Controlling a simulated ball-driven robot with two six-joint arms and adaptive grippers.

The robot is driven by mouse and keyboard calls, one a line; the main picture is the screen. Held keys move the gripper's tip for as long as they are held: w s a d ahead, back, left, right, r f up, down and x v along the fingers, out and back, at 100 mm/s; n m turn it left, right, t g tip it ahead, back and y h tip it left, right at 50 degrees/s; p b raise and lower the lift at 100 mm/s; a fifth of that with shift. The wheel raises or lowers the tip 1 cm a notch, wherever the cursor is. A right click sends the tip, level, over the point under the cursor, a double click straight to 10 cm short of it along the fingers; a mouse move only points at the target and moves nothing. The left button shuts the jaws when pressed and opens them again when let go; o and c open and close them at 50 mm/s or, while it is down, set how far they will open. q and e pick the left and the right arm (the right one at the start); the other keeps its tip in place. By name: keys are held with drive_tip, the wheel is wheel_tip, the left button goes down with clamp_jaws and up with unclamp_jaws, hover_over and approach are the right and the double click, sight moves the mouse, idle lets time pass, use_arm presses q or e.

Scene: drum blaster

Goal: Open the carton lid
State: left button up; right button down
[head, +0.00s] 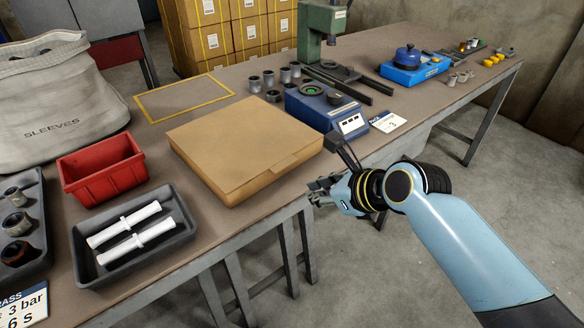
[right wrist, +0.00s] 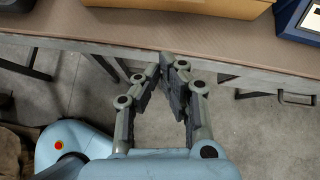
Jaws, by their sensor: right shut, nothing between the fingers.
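The carton (head: 245,150) is a flat brown box on the near part of the table, with its lid lying closed on top. A front flap edge shows at its near right side. In the right wrist view part of the carton (right wrist: 190,6) shows at the top edge. My right gripper (head: 318,190) is in front of the table's near edge, just off the carton's right front corner and apart from it. In the right wrist view the fingers (right wrist: 168,62) come together at the tips with nothing between them. My left gripper is not in view.
A blue device (head: 325,108) stands right of the carton. A red bin (head: 103,170) and a dark tray with white rods (head: 170,243) are left of it. A grey sleeves bag (head: 60,100) stands behind them. A yellow-outlined area (head: 185,97) behind the carton is bare.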

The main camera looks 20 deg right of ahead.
drive_tip(key=shift+m, duration=0.7)
drive_tip(key=w+a+f, duration=0.1)
drive_tip(key=w, duration=0.1)
drive_tip(key=w+a+f+b, duration=0.1)
drive_tip(key=w, duration=0.2)
drive_tip(key=w+a+f+b, duration=0.1)
drive_tip(key=w+a, duration=0.1)
drive_tip(key=w, duration=0.1)
drive_tip(key=shift+f, duration=0.1)
